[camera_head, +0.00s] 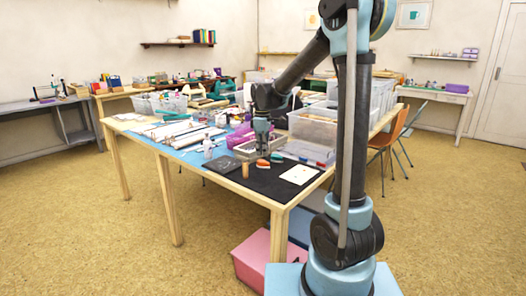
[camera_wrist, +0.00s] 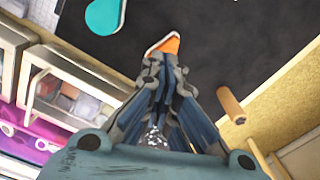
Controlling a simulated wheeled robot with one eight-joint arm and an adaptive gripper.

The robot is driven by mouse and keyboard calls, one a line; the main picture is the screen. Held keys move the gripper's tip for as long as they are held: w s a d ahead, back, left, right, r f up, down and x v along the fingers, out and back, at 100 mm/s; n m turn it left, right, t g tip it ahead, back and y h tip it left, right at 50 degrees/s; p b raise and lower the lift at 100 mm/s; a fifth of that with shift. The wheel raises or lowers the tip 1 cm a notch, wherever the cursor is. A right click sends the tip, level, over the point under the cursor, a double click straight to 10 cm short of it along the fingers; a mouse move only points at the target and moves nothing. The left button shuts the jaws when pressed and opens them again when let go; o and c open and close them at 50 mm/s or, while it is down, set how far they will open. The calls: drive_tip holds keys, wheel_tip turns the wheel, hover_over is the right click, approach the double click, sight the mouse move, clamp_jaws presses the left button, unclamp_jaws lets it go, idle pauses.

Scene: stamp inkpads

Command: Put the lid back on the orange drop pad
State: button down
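The orange drop pad (camera_head: 262,163) lies on the black mat near the table's front corner. In the wrist view an orange piece with a pale edge (camera_wrist: 166,44) shows just beyond my fingertips, which partly cover it. I cannot tell whether it is the pad or its lid. My gripper (camera_head: 263,150) points down just behind the orange pad in the head view. In the wrist view its fingers (camera_wrist: 164,66) are drawn close together. Whether they grip anything is hidden. No separate orange lid can be made out.
A teal drop pad (camera_head: 277,158) lies beside the orange one. A wooden cylinder (camera_head: 245,170) stands on the black mat (camera_wrist: 220,45) near its edge. A white sheet (camera_head: 299,175) lies at right. Compartmented trays and a clear bin (camera_head: 313,125) crowd the area behind.

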drive_tip(key=shift+f, duration=1.35)
drive_tip(key=shift+r, duration=0.1)
drive_tip(key=shift+r, duration=3.45)
